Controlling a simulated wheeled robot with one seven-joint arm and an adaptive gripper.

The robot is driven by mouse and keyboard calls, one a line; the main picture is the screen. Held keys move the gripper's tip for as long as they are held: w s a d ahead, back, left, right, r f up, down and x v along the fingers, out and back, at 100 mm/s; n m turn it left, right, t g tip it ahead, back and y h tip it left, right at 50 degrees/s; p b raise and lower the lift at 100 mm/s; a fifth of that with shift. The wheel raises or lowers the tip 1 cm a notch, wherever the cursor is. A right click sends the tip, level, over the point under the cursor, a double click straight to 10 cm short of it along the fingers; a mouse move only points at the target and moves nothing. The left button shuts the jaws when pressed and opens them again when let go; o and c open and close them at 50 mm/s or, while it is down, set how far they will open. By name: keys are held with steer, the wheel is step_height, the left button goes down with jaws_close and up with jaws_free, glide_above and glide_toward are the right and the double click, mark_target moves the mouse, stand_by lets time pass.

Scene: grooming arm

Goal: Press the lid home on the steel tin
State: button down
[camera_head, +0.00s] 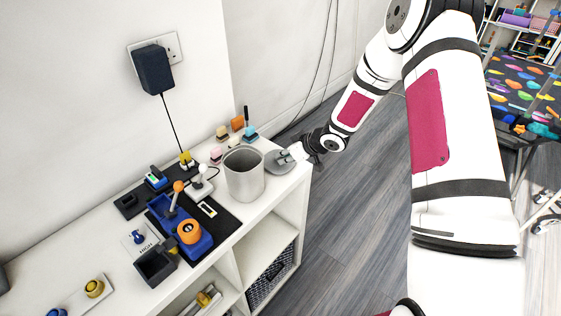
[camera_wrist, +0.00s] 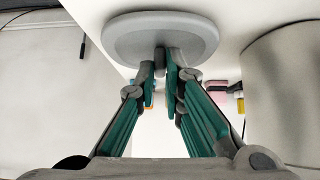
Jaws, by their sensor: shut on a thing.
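The steel tin (camera_head: 244,178) stands upright on the white shelf top, its mouth open and uncovered. Its curved grey side also shows at the right edge of the wrist view (camera_wrist: 290,95). The grey round lid (camera_head: 277,163) is just right of the tin in the head view, off the tin. In the wrist view the lid (camera_wrist: 160,36) is at the top, with a small knob between my fingertips. My gripper (camera_wrist: 161,70) is shut on this knob; it also shows in the head view (camera_head: 294,153). I cannot tell whether the lid touches the shelf.
The white shelf unit (camera_head: 103,252) has a dark mat left of the tin, bearing a blue joystick device (camera_head: 180,225) and small items. A white lever switch (camera_head: 201,182) stands close to the tin's left. Small coloured blocks (camera_head: 238,124) stand behind it. The shelf's right edge is near the lid.

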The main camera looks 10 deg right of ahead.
stand_by(0.4)
steer(key=shift+r+p, duration=1.85)
steer(key=shift+r, duration=0.85)
steer(key=shift+r, duration=0.15)
